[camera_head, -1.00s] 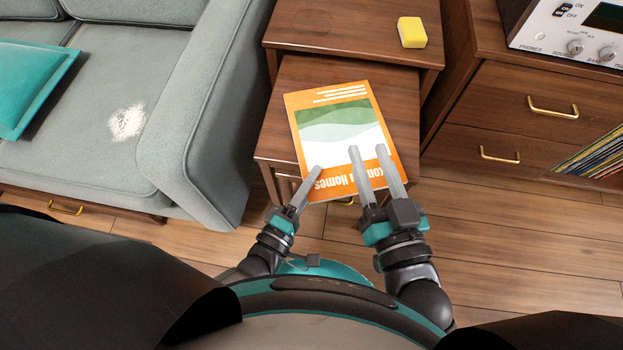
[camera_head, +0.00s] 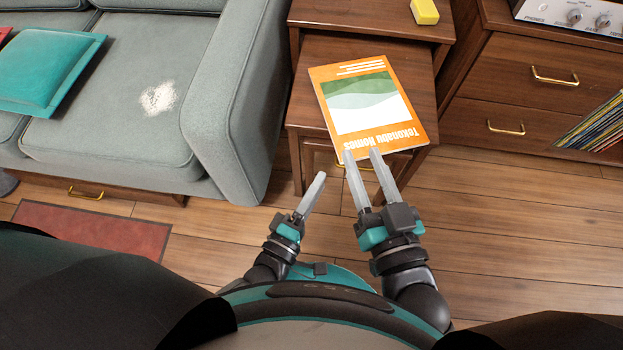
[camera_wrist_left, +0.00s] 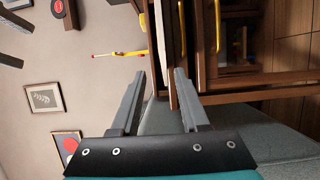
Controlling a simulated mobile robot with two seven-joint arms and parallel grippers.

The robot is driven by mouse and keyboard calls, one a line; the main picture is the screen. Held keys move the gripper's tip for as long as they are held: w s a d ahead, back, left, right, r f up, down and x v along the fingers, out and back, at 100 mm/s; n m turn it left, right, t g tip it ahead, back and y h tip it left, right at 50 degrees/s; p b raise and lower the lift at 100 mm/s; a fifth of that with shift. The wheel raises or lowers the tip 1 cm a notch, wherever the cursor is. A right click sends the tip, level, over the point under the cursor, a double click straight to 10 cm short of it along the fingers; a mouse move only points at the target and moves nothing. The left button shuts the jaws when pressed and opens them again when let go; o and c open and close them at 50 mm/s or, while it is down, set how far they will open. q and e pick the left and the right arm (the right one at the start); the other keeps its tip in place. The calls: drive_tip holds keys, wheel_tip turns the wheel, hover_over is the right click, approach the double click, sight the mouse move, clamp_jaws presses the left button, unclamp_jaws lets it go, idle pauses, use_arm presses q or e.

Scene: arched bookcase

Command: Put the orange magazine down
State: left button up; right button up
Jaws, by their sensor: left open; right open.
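The orange magazine (camera_head: 368,105), with a green and white cover picture and the title "Tekonabu Homes", lies flat on the lower wooden side table (camera_head: 307,108). My right gripper (camera_head: 362,153) is open, its fingertips at the magazine's near edge in the head view; I cannot tell whether they touch it. My left gripper (camera_head: 318,178) is apart from the magazine, lower left of it, over the floor. In the left wrist view the left gripper's fingers (camera_wrist_left: 157,75) are apart with nothing between them.
A yellow block (camera_head: 424,11) sits on the taller table behind. A grey sofa (camera_head: 230,100) stands at the left with a teal cushion (camera_head: 50,72). A drawer cabinet (camera_head: 520,85) stands at the right. Wooden floor (camera_head: 480,220) is clear in front.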

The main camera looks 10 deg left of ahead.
use_arm(q)
wheel_tip(320, 180, up, 16)
drive_tip(key=s+a+m, duration=0.1)
drive_tip(key=s+m, duration=0.1)
drive_tip(key=m, duration=1.3)
drive_tip(key=shift+a+r+m+g, duration=0.2)
drive_tip(key=shift+m+g, duration=0.1)
drive_tip(key=shift+g, duration=0.1)
